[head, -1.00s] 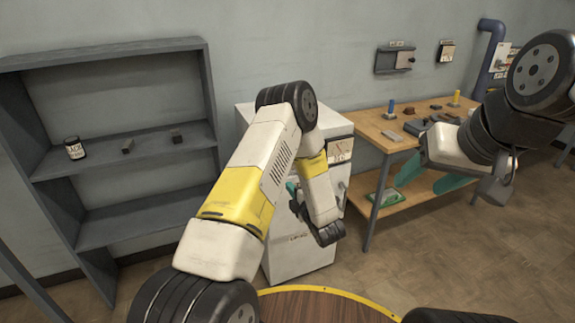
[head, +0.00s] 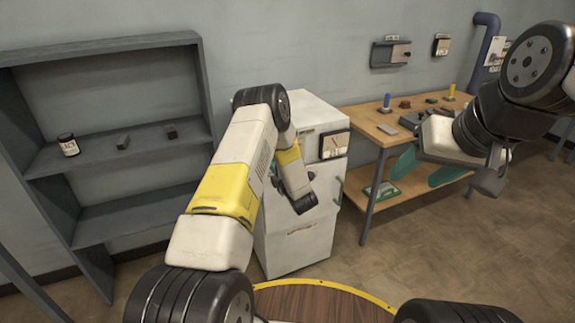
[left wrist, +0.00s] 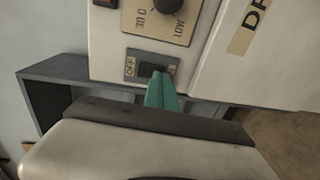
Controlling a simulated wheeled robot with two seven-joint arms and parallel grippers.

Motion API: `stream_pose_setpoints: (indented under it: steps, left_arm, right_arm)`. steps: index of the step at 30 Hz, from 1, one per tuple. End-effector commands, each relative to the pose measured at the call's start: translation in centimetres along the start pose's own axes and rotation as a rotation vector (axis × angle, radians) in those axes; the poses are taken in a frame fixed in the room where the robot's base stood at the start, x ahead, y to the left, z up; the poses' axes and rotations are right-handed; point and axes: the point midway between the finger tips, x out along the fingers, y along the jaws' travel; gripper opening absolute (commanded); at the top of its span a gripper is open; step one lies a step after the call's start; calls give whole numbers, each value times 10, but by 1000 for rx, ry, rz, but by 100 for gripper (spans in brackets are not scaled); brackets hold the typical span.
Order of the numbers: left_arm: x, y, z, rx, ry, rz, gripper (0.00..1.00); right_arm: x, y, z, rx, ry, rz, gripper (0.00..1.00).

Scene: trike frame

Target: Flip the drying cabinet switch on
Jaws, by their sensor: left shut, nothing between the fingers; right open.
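The white drying cabinet (head: 300,250) stands against the wall in the head view, partly covered by my left arm. In the left wrist view its control panel shows a dark switch (left wrist: 149,69) on a grey plate with an OFF label on the left. My left gripper (left wrist: 160,79) is shut and empty, its teal fingertips at the lower right of the switch and partly covering its plate. I cannot tell whether they touch it or which way the switch is tipped. My right gripper (head: 425,170) is open and empty, in front of the workbench.
A dial knob (left wrist: 165,5) is above the switch. The cabinet carries a gauge (head: 333,145) and a door handle (head: 338,190). A grey shelf (head: 150,152) with a jar (head: 68,145) stands left; a wooden workbench (head: 370,128) stands right.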

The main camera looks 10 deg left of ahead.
Motion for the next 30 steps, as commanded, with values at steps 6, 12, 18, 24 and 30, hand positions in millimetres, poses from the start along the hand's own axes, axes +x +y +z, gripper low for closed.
stream_pose_setpoints:
  steps: [6, 12, 18, 24, 30]
  left_arm:
    - [14, 0, 0, 1, 0, 0, 0]
    - [14, 0, 0, 1, -1, -1, 0]
    - [18, -2, 0, 1, 0, -2, 0]
    - [18, -1, 0, 1, 0, -1, 0]
    - [20, -2, 1, 1, -1, -1, 0]
  right_arm:
    - [0, 0, 0, 0, 0, 0, 56]
    - [0, 0, 0, 0, 0, 0, 56]
    - [0, 0, 0, 0, 0, 0, 56]
    - [0, 0, 0, 0, 0, 0, 56]
    - [0, 0, 0, 0, 0, 0, 56]
